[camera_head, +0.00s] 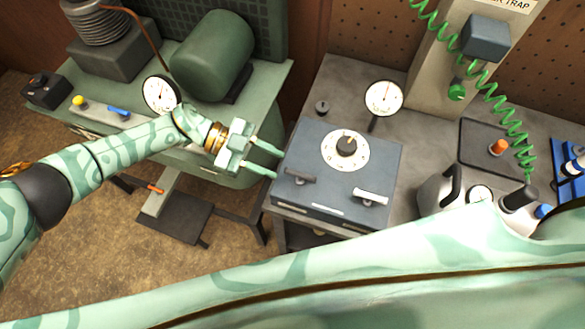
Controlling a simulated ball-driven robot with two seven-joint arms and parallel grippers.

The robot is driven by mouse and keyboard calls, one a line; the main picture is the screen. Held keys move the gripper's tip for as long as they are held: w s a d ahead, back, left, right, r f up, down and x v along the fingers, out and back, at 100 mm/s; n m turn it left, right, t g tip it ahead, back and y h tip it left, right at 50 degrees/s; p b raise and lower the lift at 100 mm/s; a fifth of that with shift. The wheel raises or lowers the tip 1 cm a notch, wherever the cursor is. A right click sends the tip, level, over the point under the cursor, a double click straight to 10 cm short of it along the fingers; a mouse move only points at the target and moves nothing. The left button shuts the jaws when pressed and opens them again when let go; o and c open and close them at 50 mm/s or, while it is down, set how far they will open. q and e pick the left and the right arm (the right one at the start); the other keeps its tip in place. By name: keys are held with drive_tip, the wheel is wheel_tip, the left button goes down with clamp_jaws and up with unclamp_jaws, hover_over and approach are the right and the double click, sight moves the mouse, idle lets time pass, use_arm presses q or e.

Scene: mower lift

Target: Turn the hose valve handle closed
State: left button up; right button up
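My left gripper (279,165) reaches in from the left, its two pale fingers apart with nothing between them. The fingertips are by the left edge of a blue-grey control box (320,205); I cannot tell whether they touch it. No handle is labelled as the hose valve. A green coiled hose (488,95) hangs at the upper right, beside a grey block (487,38) with a green knob (457,91) below it. A blue lever (119,112) lies on the green compressor base, and an orange-tipped lever (155,189) is below. My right gripper is not in view.
A grey jug (446,188) and an orange knob (498,147) are at right. My own mint-green body part fills the bottom.

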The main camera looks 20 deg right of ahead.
use_arm(q)
drive_tip(key=b+v, duration=0.1)
drive_tip(key=v, duration=0.7)
drive_tip(key=shift+w+a+r, duration=0.15)
drive_tip(key=shift+w+a, duration=0.05)
drive_tip(key=shift+a, duration=0.15)
